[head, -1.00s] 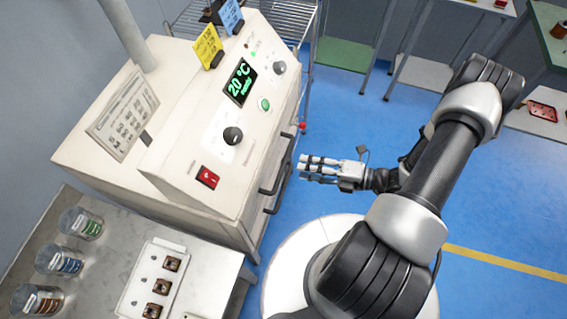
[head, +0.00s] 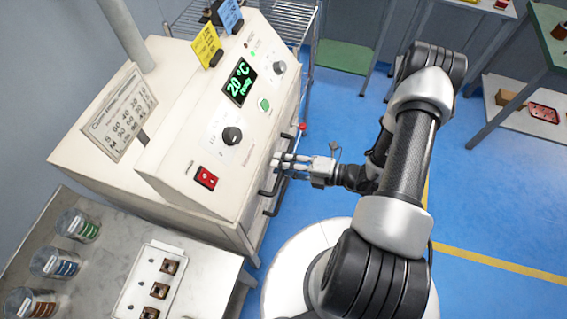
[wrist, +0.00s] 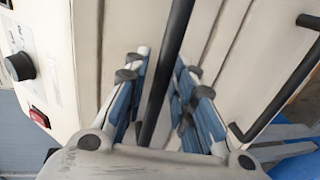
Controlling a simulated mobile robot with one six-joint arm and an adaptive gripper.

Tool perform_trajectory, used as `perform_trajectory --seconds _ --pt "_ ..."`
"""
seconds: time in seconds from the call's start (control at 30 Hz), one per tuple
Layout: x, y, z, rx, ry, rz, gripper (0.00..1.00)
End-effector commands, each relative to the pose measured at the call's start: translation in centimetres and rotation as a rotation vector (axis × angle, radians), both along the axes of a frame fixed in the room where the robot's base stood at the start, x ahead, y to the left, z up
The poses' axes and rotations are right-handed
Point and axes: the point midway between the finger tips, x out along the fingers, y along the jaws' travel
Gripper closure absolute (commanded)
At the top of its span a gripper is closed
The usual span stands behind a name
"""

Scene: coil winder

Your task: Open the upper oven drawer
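The oven is the large cream cabinet (head: 190,150) with a sloped control panel. Two black bar handles are on its front: the upper drawer handle (head: 269,190) and the lower handle (head: 270,212) just below it. My gripper (head: 284,163) is at the oven front by the upper handle. In the wrist view the upper handle (wrist: 168,70) runs between the spread fingers of my gripper (wrist: 163,95), which are apart on its two sides. The lower handle (wrist: 285,85) is to the right, outside the fingers. The drawer front looks flush with the cabinet.
The panel has a display (head: 241,81), knobs and a red switch (head: 206,178). A side table (head: 205,275) with jars and a white tray is at lower left. A wire rack (head: 290,20) stands behind the oven. Blue floor is open to the right.

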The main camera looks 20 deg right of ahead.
Motion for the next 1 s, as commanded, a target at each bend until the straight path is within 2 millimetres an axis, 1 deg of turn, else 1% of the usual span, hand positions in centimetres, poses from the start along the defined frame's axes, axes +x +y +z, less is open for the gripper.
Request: perform_trajectory --seconds 0.03,0.3,0.83,1.0 --pt "0.00 -0.01 0.00 0.000 0.000 0.000 0.82" --pt "0.00 -0.02 0.00 0.000 0.000 0.000 1.00" --pt "-0.02 -0.04 0.00 0.000 0.000 0.000 1.00" --pt "-0.46 -0.77 0.00 -0.001 0.000 -0.003 1.00"
